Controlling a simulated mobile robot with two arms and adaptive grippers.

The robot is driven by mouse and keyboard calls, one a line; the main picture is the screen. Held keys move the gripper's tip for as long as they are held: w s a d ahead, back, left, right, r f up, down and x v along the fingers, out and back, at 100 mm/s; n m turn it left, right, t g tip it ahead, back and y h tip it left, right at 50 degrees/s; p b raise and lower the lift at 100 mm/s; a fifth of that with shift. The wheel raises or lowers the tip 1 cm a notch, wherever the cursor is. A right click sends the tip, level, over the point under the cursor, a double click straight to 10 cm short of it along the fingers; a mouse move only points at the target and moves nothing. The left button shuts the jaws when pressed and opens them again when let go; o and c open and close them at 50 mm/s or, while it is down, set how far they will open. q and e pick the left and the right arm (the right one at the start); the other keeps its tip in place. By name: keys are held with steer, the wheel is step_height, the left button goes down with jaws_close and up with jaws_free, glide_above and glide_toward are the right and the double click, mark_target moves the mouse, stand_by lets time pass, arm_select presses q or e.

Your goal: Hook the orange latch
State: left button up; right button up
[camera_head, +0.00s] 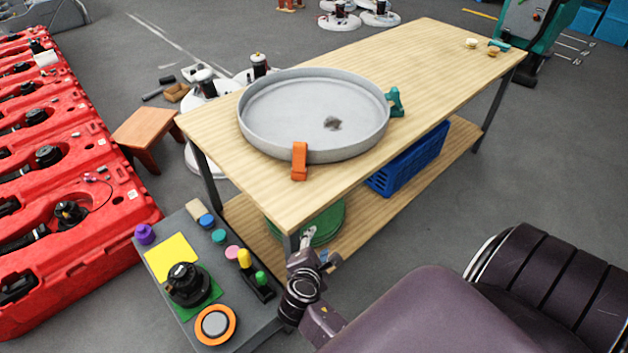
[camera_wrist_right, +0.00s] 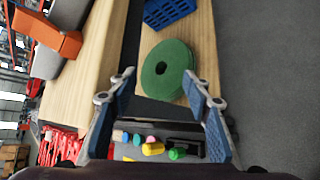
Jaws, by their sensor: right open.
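The orange latch (camera_head: 300,161) is at the near rim of a round grey tank lid or pan (camera_head: 290,105), which lies on the wooden table. The latch's lower end hangs outside the rim; I cannot tell if it is hooked. It also shows at the upper left of the right wrist view (camera_wrist_right: 48,36), beyond the left finger. My right gripper (camera_head: 312,243) is below and in front of the latch, near the table's front corner and apart from it. In the wrist view my right gripper (camera_wrist_right: 158,86) is open with nothing between its fingers. My left gripper is not in view.
A teal latch (camera_head: 395,102) sits at the pan's right side. A green disc (camera_wrist_right: 168,70) and a blue crate (camera_head: 408,160) are on the lower shelf. A grey cart (camera_head: 180,225) with coloured parts stands left of my right gripper. The table's far half is mostly clear.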

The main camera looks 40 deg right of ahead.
steer(key=shift+y, duration=0.6)
steer(key=shift+s+a+f, duration=0.15)
steer(key=shift+a+f, duration=0.2)
steer(key=shift+f, duration=0.4)
steer(key=shift+s+a+f, duration=0.15)
steer(key=shift+a+f, duration=0.15)
steer(key=shift+f, duration=0.4)
steer(key=shift+s+a+f, duration=0.15)
steer(key=shift+a+f, duration=0.2)
steer(key=shift+f, duration=0.4)
steer(key=s+a+f+m+g+y, duration=0.2)
steer(key=s+a+f+y, duration=0.15)
steer(key=s+f, duration=0.6)
steer(key=s+a+f+m+g+y, duration=0.25)
steer(key=s+a+f, duration=0.35)
steer(key=f, duration=0.7)
steer(key=s+f+m+g, duration=0.1)
steer(key=s+f+m, duration=0.3)
steer(key=s, duration=0.6)
steer(key=s+d+f+m+g+y, duration=0.1)
steer(key=s+f+m, duration=0.3)
steer(key=s, duration=0.7)
steer(key=shift+d+f, duration=0.25)
steer(key=shift+f, duration=0.3)
steer(key=shift+w+m, duration=0.1)
steer(key=shift+m, duration=0.15)
steer(key=shift+c, duration=0.3)
